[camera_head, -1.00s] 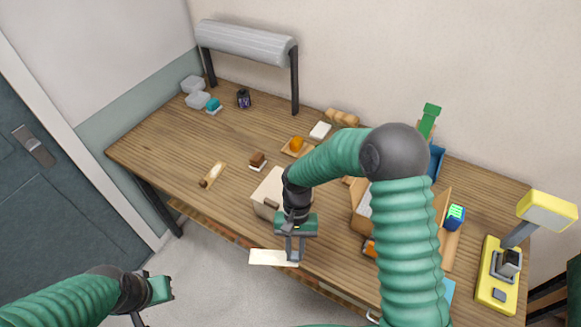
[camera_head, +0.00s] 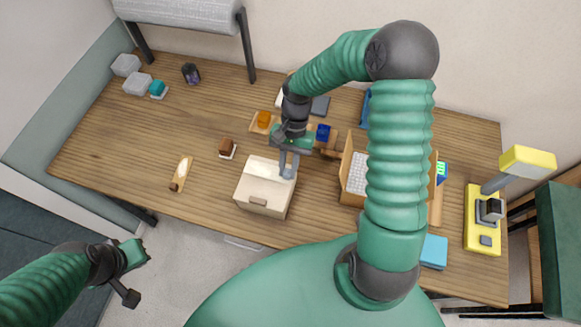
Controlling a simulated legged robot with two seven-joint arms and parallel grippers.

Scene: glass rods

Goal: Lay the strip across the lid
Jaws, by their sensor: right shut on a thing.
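A pale cream strip (camera_head: 262,168) is over the back part of the lid of a cream box (camera_head: 264,190), running left to right. My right gripper (camera_head: 287,172) is shut on the strip's right end, above the lid's right side. I cannot tell whether the strip touches the lid or is just above it. The box stands near the table's front edge, with a brown tab on its front. My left gripper (camera_head: 136,258) is at the lower left, off the table and far from the box; its jaw opening is unclear.
A brown block on a white base (camera_head: 227,148) and a wooden piece (camera_head: 181,173) are left of the box. An orange object (camera_head: 264,119) and blue object (camera_head: 323,133) are behind it. A crate with a white keyboard-like thing (camera_head: 356,175) is on the right. The left table is mostly clear.

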